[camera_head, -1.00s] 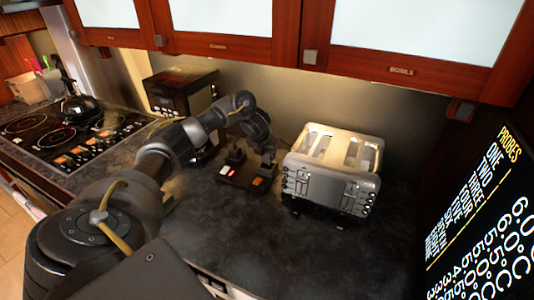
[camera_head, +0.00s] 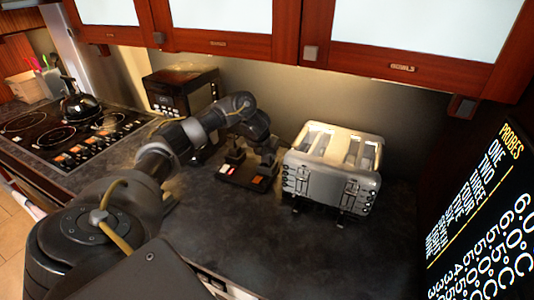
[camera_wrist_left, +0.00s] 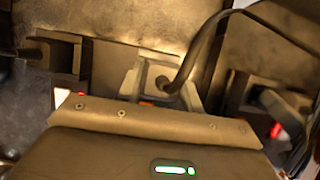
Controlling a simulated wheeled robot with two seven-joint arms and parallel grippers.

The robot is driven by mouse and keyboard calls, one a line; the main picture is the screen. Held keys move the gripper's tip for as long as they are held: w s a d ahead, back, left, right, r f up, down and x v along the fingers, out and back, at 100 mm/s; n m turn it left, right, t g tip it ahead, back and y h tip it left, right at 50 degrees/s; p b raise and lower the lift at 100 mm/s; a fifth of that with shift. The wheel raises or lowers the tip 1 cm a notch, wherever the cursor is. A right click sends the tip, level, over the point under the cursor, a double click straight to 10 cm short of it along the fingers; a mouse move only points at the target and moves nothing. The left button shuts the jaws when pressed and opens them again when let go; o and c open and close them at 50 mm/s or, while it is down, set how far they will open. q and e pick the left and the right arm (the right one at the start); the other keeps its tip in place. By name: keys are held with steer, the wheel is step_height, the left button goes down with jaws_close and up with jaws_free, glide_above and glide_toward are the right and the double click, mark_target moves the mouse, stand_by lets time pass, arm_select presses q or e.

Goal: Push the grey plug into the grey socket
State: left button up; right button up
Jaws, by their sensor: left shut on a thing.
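A dark socket block (camera_head: 246,178) with red and orange lit switches lies on the counter left of the toaster. My left gripper (camera_head: 253,157) reaches down over this block from behind. In the left wrist view, a grey plug (camera_wrist_left: 141,86) with a dark cable sits between the fingers of my left gripper (camera_wrist_left: 153,76), which is shut on it. The plug's underside and the grey socket's opening are hidden, so I cannot tell how far the plug is in. Red glints of the switches show beside the fingers. My right gripper is not in view.
A metal toaster (camera_head: 334,172) stands close to the right of the block. A black microwave (camera_head: 180,92) stands behind my left arm, and a stove (camera_head: 70,132) with a kettle (camera_head: 80,105) is at the left. The front counter is clear. Cabinets hang above.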

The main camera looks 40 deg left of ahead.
arm_select(q)
steer(key=shift+f+b, duration=0.8)
steer(key=shift+f, duration=0.4)
steer(key=o, duration=1.1)
steer(key=shift+c, duration=0.2)
steer(key=shift+s+r, duration=0.1)
steer(key=shift+r, duration=0.05)
steer(key=shift+d+r, duration=0.1)
steer(key=shift+r, duration=0.25)
steer(key=v, duration=0.5)
steer(key=p+v, duration=0.2)
steer(key=v, duration=0.3)
steer(key=shift+s, duration=0.15)
steer(key=shift+f, duration=0.1)
